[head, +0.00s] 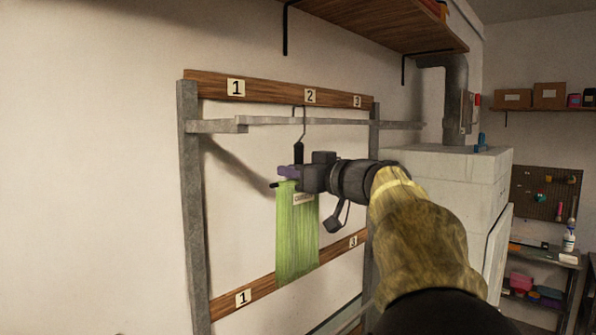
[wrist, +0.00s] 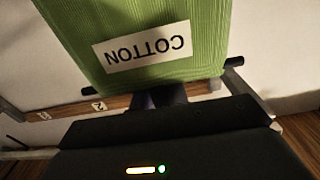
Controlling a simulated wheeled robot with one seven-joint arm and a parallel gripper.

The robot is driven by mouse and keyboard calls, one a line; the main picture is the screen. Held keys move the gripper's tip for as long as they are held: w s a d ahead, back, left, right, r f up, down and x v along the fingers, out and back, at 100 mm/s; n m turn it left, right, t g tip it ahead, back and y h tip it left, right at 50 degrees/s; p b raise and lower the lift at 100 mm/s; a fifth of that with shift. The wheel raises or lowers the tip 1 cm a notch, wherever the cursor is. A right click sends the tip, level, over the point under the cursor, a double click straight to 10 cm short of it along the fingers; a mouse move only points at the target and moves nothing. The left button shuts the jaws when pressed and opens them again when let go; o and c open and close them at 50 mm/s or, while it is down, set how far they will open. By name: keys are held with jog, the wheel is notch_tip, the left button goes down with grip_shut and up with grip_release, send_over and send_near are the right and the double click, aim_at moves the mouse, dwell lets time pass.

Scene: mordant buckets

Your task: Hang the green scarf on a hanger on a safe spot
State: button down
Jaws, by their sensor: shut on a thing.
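The green scarf (head: 297,235) hangs down from a dark hanger (head: 299,152) in front of the rack. Its label reads COTTON in the wrist view (wrist: 142,52). My gripper (head: 290,174) is shut on the hanger just below its neck. The thin hook rises to the grey rail (head: 275,121) under the number 2 plate (head: 310,96). I cannot tell whether the hook is over the rail or just in front of it. The number 1 plate (head: 236,87) is at the left and the number 3 plate (head: 357,101) at the right.
A pale block-like unit (head: 450,165) with a metal flue pipe (head: 456,95) stands beside the rack's right end. A wooden shelf (head: 390,25) is above. A lower board (head: 240,297) carries plates 1 and 3. The rail under plate 1 is bare.

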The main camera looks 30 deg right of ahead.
jog(key=shift+s+f+b, duration=0.1)
jog(key=shift+f+b, duration=0.2)
jog(key=shift+f, duration=0.4)
jog(key=c, duration=1.3)
grip_release()
jog(key=shift+s+d, duration=0.1)
jog(key=shift+s+d+f, duration=0.1)
jog(key=shift+s+d, duration=0.05)
jog(key=shift+s, duration=0.1)
jog(key=b+v, duration=0.6)
jog(key=v, duration=1)
jog(key=shift+s, duration=0.3)
